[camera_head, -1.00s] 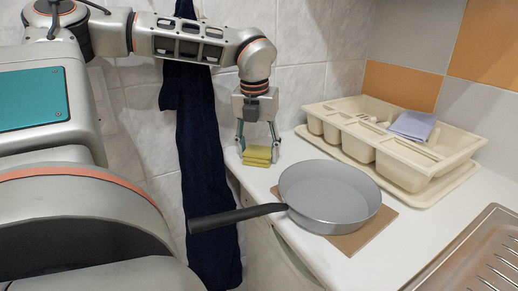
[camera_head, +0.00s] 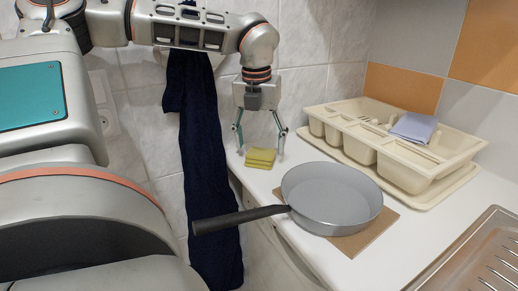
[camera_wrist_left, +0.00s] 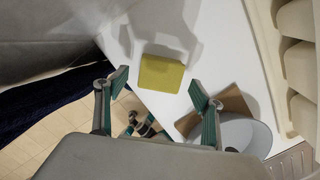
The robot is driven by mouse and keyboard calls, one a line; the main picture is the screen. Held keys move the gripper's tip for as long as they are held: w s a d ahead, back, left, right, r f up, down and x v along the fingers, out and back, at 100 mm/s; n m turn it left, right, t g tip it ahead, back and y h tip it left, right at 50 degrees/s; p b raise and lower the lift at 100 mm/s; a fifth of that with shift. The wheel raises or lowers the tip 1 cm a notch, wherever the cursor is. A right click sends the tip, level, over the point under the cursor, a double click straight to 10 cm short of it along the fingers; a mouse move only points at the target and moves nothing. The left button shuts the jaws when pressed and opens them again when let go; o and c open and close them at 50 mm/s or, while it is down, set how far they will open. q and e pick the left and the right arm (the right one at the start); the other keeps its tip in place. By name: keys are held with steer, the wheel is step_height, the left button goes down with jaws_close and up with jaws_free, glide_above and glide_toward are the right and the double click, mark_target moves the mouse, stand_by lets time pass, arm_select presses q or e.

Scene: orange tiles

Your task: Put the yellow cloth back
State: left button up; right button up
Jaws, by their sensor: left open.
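The yellow cloth (camera_head: 260,158), folded into a small pad, lies flat on the white counter near its back left corner, by the tiled wall. It also shows in the left wrist view (camera_wrist_left: 161,73), beyond the open fingers. My left gripper (camera_head: 260,150) is open and empty, pointing down just above the cloth, apart from it. In the left wrist view its two fingers (camera_wrist_left: 158,95) are spread wide with nothing between them.
A grey frying pan (camera_head: 332,195) stands on a brown board (camera_head: 365,236), its dark handle reaching over the counter's left edge. A cream cutlery tray (camera_head: 400,150) holding a folded lilac cloth (camera_head: 413,127) is at the back right. A dark blue towel (camera_head: 205,150) hangs left. A metal sink (camera_head: 480,260) is front right.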

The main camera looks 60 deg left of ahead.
mark_target(259, 155)
arm_select(q)
step_height(259, 155, up, 9)
steer(key=s, duration=0.1)
steer(key=shift+d+f+p, duration=0.15)
steer(key=shift+d+p, duration=0.3)
